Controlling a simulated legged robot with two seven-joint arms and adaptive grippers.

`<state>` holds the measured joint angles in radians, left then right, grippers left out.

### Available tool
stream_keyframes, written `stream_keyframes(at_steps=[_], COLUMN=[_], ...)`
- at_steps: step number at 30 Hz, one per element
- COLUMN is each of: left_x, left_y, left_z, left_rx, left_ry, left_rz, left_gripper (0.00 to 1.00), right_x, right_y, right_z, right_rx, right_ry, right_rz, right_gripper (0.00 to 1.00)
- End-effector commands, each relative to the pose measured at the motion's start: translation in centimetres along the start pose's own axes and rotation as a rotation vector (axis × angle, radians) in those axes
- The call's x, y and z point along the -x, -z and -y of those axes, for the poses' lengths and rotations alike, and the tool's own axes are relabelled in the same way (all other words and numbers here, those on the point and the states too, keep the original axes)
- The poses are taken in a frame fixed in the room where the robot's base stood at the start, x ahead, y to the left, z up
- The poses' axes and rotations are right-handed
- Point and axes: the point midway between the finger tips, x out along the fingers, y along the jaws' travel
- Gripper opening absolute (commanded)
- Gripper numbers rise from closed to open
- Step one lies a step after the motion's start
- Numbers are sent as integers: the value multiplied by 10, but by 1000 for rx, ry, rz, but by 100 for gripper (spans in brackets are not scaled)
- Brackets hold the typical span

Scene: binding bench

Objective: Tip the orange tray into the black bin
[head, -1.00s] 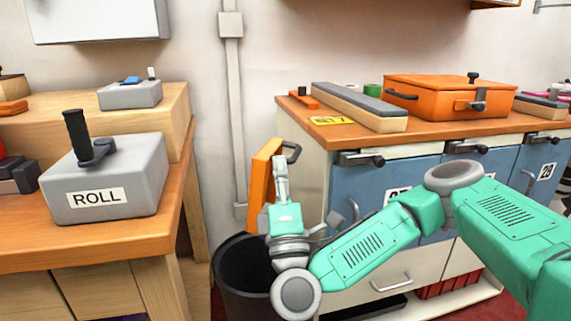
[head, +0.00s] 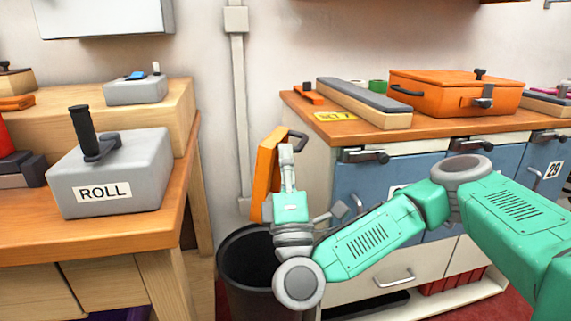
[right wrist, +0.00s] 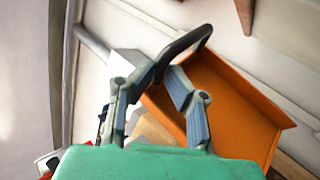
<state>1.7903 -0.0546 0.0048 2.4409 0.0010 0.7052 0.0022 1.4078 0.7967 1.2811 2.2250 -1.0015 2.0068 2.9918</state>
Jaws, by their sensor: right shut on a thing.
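The orange tray (head: 266,178) is held steeply tilted, nearly on edge, above the black bin (head: 236,288). My right gripper (head: 286,152) is shut on the tray's dark handle. In the right wrist view the gripper's fingers (right wrist: 157,78) meet at the handle (right wrist: 190,42), and the orange tray (right wrist: 228,105) hangs to the right of them. The bin stands on the floor between the two benches, its mouth open upward and partly hidden by my right arm. I cannot tell whether anything is in the tray or bin. My left gripper is not in view.
The left bench (head: 160,225) bears a grey block marked ROLL (head: 110,178). The cabinet bench (head: 430,133) on the right bears an orange case (head: 445,92) and a long grey-topped block (head: 362,102). A wall pipe (head: 240,110) runs behind the tray.

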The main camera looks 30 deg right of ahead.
Motion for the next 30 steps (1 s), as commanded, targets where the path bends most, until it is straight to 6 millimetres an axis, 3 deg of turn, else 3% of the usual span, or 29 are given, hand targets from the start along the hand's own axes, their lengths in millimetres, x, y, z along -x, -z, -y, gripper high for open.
stream_keyframes(at_steps=[2, 6, 9, 14, 18, 30], left_x=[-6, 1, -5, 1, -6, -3], left_y=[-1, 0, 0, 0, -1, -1], left_z=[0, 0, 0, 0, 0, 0], left_rx=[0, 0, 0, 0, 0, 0], left_ry=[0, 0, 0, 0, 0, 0], left_rz=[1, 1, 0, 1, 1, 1], left_gripper=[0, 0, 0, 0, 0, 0], right_x=[10, -2, 10, -2, 12, 10], right_y=[2, 0, 2, 0, 2, 1], right_z=[13, -2, 12, -2, 15, 12], right_rx=[6, 2, 6, 2, 6, 9], right_ry=[5, 2, 6, 2, 5, 5], right_rz=[-4, -2, -4, -2, -3, -7], right_gripper=[0, 0, 0, 0, 0, 0])
